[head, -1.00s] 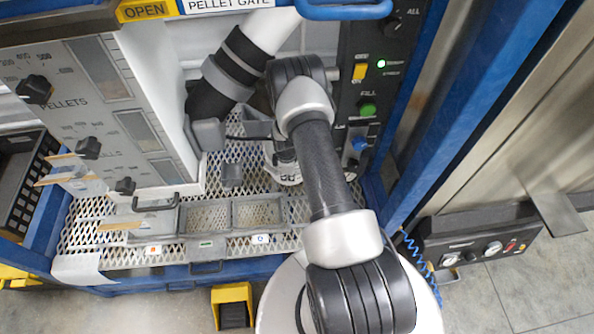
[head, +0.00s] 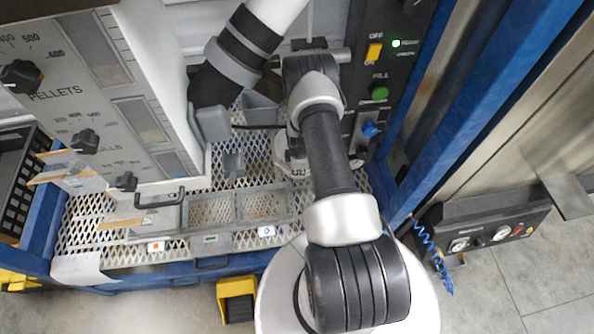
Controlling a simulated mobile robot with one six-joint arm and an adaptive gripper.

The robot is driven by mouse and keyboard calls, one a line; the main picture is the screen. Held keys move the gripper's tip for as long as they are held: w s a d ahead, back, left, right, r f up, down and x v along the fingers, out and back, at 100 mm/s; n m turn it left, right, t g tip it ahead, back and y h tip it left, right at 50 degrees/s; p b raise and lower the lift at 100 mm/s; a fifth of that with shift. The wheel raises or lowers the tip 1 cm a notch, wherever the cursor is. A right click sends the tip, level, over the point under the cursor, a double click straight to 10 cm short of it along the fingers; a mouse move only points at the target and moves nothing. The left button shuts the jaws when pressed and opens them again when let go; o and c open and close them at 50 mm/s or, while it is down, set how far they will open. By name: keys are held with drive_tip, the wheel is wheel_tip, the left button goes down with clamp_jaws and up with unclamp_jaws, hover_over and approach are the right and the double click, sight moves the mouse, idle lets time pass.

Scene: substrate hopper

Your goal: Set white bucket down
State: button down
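My arm reaches over the mesh deck (head: 110,205) in the head view. My gripper (head: 293,147) is at the far end, low behind my forearm and wrist, mostly hidden; its fingers cannot be made out. A small white curved edge (head: 283,168) shows just below it, close to the mesh. It looks like part of the white bucket, but most of it is hidden by my arm. I cannot tell whether it touches the deck or is held.
A black-and-grey spout (head: 232,68) hangs just left of my wrist. The pellet panel (head: 95,100) stands left. A control panel (head: 378,85) and blue post (head: 460,100) stand close on the right.

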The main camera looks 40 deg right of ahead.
drive_tip(key=c, duration=2.3)
unclamp_jaws()
drive_tip(key=shift+f, duration=0.1)
drive_tip(key=o, duration=0.5)
wheel_tip(320, 180, up, 12)
drive_tip(key=p, duration=0.4)
drive_tip(key=shift+s+a, duration=0.4)
